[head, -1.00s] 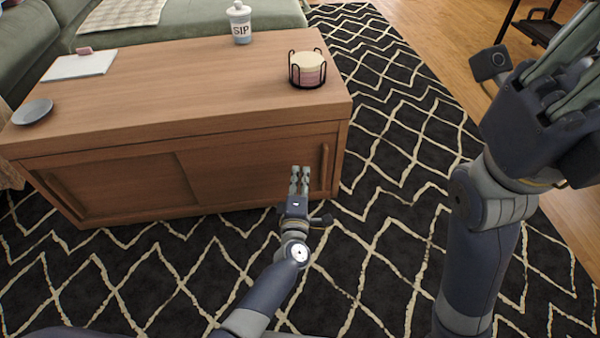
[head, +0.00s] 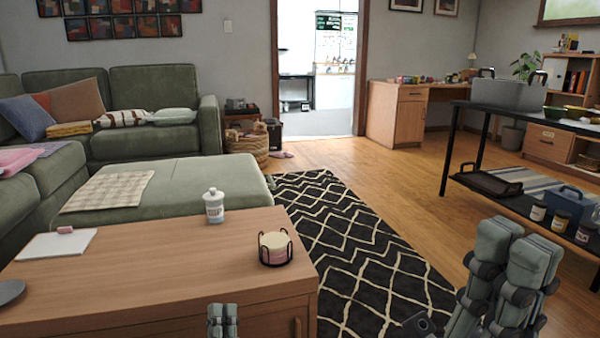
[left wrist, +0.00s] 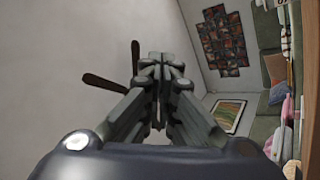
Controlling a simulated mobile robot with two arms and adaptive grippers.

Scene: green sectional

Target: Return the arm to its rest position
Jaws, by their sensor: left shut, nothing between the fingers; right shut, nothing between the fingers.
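My left gripper (head: 222,318) shows only by its fingertips at the bottom edge of the head view, in front of the coffee table (head: 150,285). In the left wrist view its fingers (left wrist: 161,68) are together with nothing between them, pointing toward a plain pale wall. My right gripper (head: 508,268) is large at the bottom right of the head view, with its fingers raised, shut and empty. Most of both arms is out of the frame.
A white "SIP" jar (head: 213,206), a coaster holder (head: 275,248) and a white board (head: 52,244) are on the coffee table. A green ottoman (head: 190,185) stands behind it. A black shelf table (head: 515,195) stands at right. Patterned rug (head: 355,262) lies between.

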